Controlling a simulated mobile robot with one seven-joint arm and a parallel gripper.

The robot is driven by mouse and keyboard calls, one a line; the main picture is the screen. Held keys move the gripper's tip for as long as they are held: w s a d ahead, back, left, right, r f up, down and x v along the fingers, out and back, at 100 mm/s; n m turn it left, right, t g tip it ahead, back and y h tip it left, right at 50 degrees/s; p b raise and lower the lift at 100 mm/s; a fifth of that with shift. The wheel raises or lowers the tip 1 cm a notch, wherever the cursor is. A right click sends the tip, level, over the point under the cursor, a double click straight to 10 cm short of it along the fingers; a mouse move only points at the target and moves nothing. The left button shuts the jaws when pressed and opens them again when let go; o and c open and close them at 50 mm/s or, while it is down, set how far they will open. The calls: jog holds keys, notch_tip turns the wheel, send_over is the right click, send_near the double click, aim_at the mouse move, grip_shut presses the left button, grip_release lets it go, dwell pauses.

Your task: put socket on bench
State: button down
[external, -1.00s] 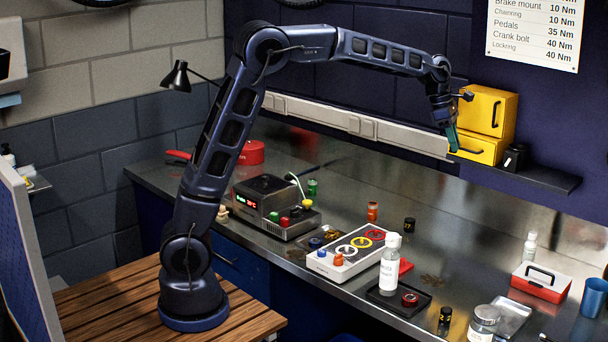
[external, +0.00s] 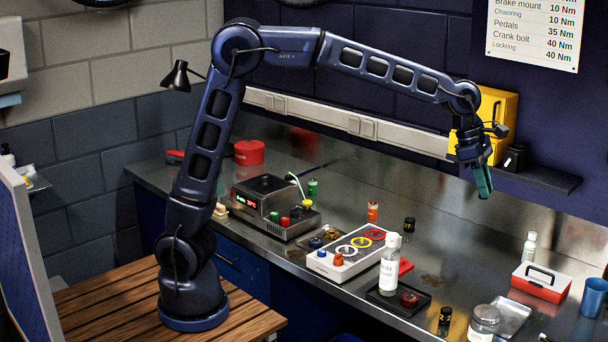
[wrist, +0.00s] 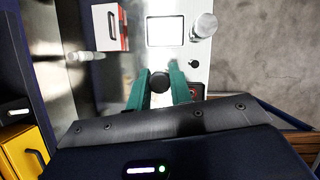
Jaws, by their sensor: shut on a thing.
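My gripper (external: 485,190), with teal fingers, hangs pointing down in the air in front of the yellow cabinet and the dark shelf, above the bench (external: 470,228). In the wrist view the fingers (wrist: 159,88) are shut on a dark round piece, the socket (wrist: 160,81), held between their tips. In the external view the held socket cannot be made out. Below the gripper in the wrist view, the steel bench top shows well beneath the socket.
The yellow cabinet (external: 494,112) and a black block (external: 514,158) are on the wall shelf (external: 550,180). A red-and-white case (external: 540,283), metal tray (external: 514,316), jar (external: 484,322), white bottle (external: 390,262) and blue cup (external: 593,297) stand on the bench. Bare bench lies behind the bottle.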

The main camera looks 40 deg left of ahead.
aim_at(469, 306)
jog(key=f, duration=3)
jog(key=shift+w+a+f, duration=0.15)
jog(key=shift+w+f, duration=0.05)
jog(key=shift+f, duration=0.2)
jog(key=shift+f, duration=0.15)
jog(key=c, duration=1.3)
grip_release()
jog(key=shift+o, duration=0.2)
jog(key=v, duration=1.2)
jog(key=shift+r, duration=0.25)
